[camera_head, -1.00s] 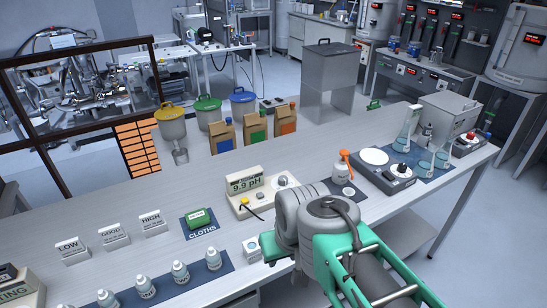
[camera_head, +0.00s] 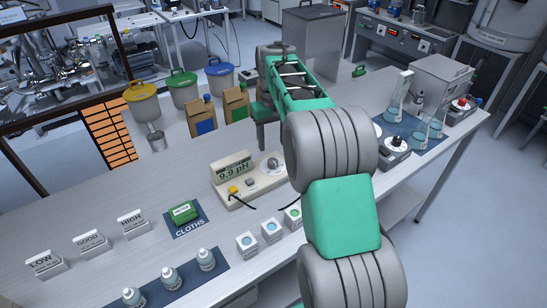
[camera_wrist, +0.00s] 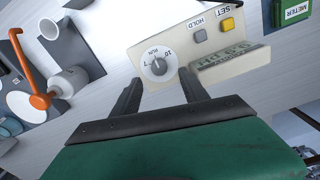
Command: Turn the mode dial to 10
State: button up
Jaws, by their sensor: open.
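The pH meter (camera_head: 232,179) is a cream box on the table. Its display reads 9.9 pH. Its round mode dial (camera_head: 274,164) is at the right end. In the wrist view the white dial (camera_wrist: 159,63) has a grey knob and marks including 7, RUN and 10; which mark the knob points to is too small to tell. My gripper (camera_wrist: 158,80) is open, with its two dark fingers on either side of the dial's near edge in that view. I see nothing between the fingers, and I cannot tell whether they touch the dial.
HOLD (camera_wrist: 199,36) and yellow SET (camera_wrist: 228,25) buttons sit beside the dial. A cable lies in front of the meter. My arm covers the table right of the meter.

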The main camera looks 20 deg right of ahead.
aim_at(273, 161)
jog(key=shift+w+d+f, duration=0.1)
jog(key=shift+d+f, duration=0.05)
jog(key=shift+f, duration=0.25)
notch_tip(273, 161, down, 7)
jog(key=shift+f+p, duration=0.1)
jog(key=shift+p, duration=0.5)
jog(key=shift+c, duration=0.3)
grip_shut()
